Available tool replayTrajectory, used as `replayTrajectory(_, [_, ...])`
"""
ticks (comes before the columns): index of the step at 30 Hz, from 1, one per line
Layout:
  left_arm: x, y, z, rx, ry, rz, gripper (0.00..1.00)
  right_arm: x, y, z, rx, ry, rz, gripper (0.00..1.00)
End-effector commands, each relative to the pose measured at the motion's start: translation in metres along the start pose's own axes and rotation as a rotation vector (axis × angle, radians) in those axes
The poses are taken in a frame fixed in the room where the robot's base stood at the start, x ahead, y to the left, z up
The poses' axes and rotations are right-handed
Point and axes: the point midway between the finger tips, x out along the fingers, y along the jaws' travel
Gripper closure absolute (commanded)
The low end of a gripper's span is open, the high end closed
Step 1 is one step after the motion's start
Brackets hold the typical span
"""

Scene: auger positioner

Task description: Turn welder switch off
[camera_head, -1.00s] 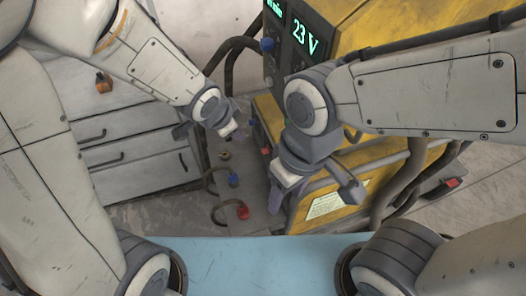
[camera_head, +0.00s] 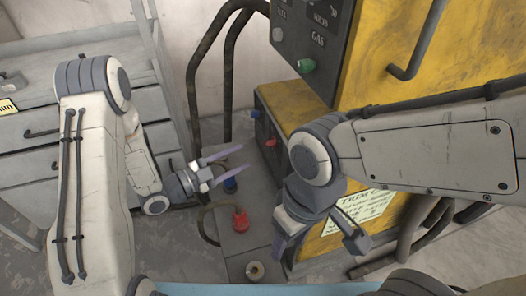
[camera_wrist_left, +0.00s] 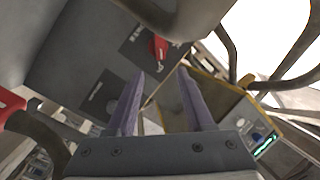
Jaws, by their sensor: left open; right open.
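The welder (camera_head: 400,100) is a yellow machine with a dark control panel, standing at the right in the head view. In the left wrist view a small red switch lever (camera_wrist_left: 157,47) sits on a dark plate on a grey face, just beyond the fingertips. I cannot tell for certain which head-view part it is. My left gripper (camera_head: 244,158) is open and empty, pointing right toward the welder's lower front. Its two fingers also show apart in the wrist view (camera_wrist_left: 160,75), with no visible contact. My right gripper (camera_head: 318,248) is open and empty, low in front of the yellow body.
A green knob (camera_head: 306,66) is on the panel. Red (camera_head: 270,142) and blue (camera_head: 255,114) fittings sit below it. A red connector (camera_head: 240,222) and a blue connector (camera_head: 230,184) stand near the left gripper. Black hoses (camera_head: 195,75) rise behind. Grey drawers (camera_head: 30,130) are at left.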

Motion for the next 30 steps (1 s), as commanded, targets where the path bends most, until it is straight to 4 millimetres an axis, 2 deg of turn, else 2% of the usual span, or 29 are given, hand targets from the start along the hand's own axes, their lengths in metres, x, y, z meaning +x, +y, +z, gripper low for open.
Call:
replayTrajectory(6, [0.043,0.001,-0.001,0.004,0.004,0.005,0.48,0.006,0.001,0.000,0.000,0.000,0.000,0.43])
replayTrajectory(12, [0.074,0.001,0.000,0.002,0.001,0.004,0.48,0.010,0.001,0.001,0.000,0.000,0.000,0.43])
replayTrajectory(18, [0.086,0.000,0.000,0.000,-0.003,0.001,0.48,0.011,0.001,0.001,0.000,0.000,0.000,0.43])
replayTrajectory(26, [0.087,0.000,0.000,-0.001,-0.004,0.001,0.48,0.011,0.001,0.001,0.000,0.000,0.000,0.43])
replayTrajectory(27, [0.087,0.000,0.000,0.000,-0.003,0.001,0.63,0.011,0.001,0.001,0.000,0.000,0.000,0.43])
replayTrajectory(30, [0.087,0.000,0.000,0.000,-0.003,0.001,1.00,0.011,0.001,0.001,0.000,0.000,0.000,0.43])
